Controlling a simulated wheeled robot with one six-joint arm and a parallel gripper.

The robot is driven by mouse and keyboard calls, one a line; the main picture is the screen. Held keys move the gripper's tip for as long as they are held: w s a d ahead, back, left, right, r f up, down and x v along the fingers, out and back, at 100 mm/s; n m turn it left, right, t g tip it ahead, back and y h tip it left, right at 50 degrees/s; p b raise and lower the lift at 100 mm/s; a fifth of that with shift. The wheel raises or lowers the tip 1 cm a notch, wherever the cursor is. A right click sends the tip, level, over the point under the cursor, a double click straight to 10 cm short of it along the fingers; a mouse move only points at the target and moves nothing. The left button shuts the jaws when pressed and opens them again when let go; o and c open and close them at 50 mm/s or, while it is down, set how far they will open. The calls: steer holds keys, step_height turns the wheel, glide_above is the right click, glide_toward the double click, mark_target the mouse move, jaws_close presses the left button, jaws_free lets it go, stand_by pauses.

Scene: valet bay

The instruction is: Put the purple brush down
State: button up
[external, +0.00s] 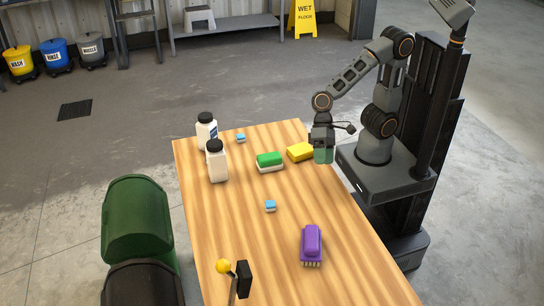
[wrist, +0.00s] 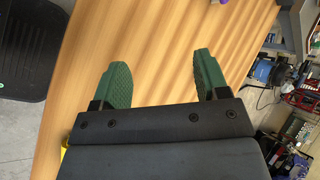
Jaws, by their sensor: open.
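The purple brush (external: 312,241) lies on the wooden table, bristles showing along its near edge, toward the front right of the table. My gripper (external: 323,155) is well apart from it, at the far right edge of the table beside the yellow sponge. In the wrist view my gripper (wrist: 165,85) has its two green fingers spread wide with only table surface between them. It holds nothing.
On the table (external: 240,240) are a yellow sponge (external: 300,151), a green brush (external: 269,161), two small blue-and-white pieces (external: 270,205), and two white bottles (external: 216,162). A yellow-tipped item (external: 223,266) stands near the front. Bare wood surrounds the purple brush.

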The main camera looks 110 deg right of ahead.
steer(key=s+d+n+h, duration=0.3)
steer(key=d+n+h, duration=0.1)
steer(key=d, duration=0.4)
steer(key=s+d+n+t+h, duration=0.1)
steer(key=s+d+n+h, duration=0.2)
steer(key=d, duration=0.5)
steer(key=shift+r+n+h, duration=0.2)
steer(key=shift+n+h, duration=0.2)
steer(key=shift+n, duration=0.3)
step_height(320, 180, up, 15)
steer(key=p, duration=1.3)
steer(key=shift+a+t+p, duration=0.25)
steer(key=shift+t+p, duration=0.05)
steer(key=shift+p, duration=0.05)
steer(key=shift+s+f, duration=0.1)
